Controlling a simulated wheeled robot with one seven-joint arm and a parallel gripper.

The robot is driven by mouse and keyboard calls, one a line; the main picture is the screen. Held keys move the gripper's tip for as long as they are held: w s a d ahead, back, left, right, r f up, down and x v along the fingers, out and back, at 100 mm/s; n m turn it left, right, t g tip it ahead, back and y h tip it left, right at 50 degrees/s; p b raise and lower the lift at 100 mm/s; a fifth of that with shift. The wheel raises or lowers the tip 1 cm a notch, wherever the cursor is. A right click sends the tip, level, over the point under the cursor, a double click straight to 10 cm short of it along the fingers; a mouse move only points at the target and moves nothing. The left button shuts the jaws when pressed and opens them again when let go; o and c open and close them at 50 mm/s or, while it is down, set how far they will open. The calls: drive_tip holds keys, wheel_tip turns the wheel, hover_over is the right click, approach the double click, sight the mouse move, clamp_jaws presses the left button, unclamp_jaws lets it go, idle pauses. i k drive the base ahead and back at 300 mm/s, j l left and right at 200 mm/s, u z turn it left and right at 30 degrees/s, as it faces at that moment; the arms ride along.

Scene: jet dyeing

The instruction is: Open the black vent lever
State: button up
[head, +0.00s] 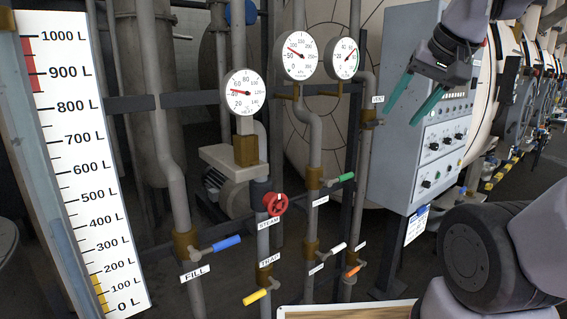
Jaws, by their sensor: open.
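A small white VENT label (378,99) is on the pipe just left of the grey control cabinet. Below it, a dark fitting that looks like the black vent lever (373,123) sticks out against the pipe and the cabinet edge. It is small and dark, so its exact angle is hard to tell. My gripper (402,112) hangs in front of the cabinet at the upper right, its two teal fingers spread apart and pointing down and left. It is open and empty. In the picture it is just right of the vent lever, with no visible contact.
Pipes nearby carry a green lever (346,177), a white lever (338,248), an orange lever (353,271), a blue lever (227,243), a yellow lever (254,297) and a red steam wheel (275,204). The grey control cabinet (398,60) stands behind my gripper. Round gauges are above.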

sight(383, 122)
drive_tip(key=i+l+z, duration=0.1)
drive_tip(key=i+z, duration=0.6)
drive_tip(key=i, duration=0.15)
